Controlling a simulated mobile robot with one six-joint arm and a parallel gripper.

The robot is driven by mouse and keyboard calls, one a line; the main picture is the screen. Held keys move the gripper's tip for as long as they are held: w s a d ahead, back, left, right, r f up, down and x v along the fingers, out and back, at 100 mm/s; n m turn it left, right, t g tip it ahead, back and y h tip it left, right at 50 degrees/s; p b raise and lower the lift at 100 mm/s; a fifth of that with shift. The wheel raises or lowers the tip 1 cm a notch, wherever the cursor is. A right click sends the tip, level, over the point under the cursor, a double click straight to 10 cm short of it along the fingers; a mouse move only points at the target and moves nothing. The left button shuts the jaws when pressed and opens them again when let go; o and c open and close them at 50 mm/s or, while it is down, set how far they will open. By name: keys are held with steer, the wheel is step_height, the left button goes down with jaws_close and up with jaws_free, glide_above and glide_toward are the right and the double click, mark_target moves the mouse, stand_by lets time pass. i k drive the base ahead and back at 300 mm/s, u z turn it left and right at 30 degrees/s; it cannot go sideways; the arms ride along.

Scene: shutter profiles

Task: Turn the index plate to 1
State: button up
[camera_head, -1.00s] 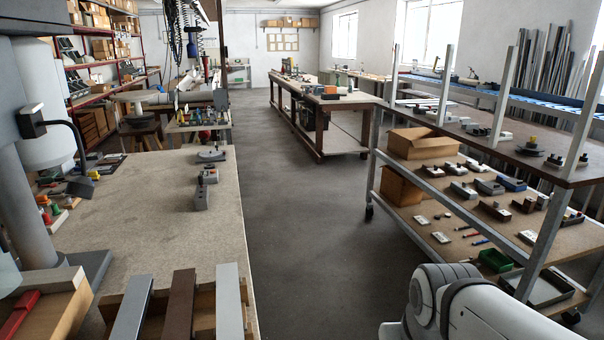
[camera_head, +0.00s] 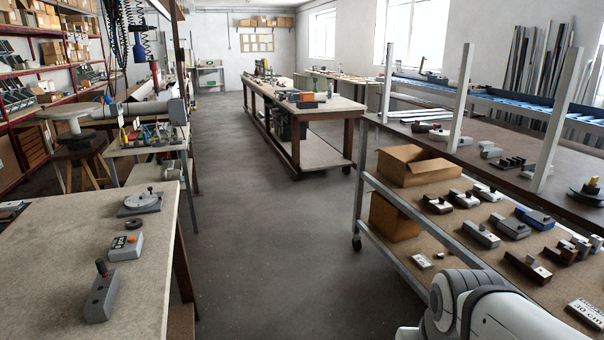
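A round grey plate on a dark base (camera_head: 142,201), which looks like the index plate, lies near the far right corner of the left bench. It has a small upright piece on top. Its markings are too small to read, so I cannot tell its setting. A white part of my arm shows at the bottom right of the view. My gripper is out of the picture.
A loaded rack (camera_head: 400,205) stands right. The floor aisle (camera_head: 260,240) between is clear.

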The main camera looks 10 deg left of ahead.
mark_target(142, 200)
steer(key=u, duration=0.1)
steer(key=i, duration=1.65)
steer(key=u, duration=0.65)
steer(key=i, duration=1.6)
steer(key=u, duration=1.1)
steer(key=i, duration=1.05)
steer(key=u, duration=0.3)
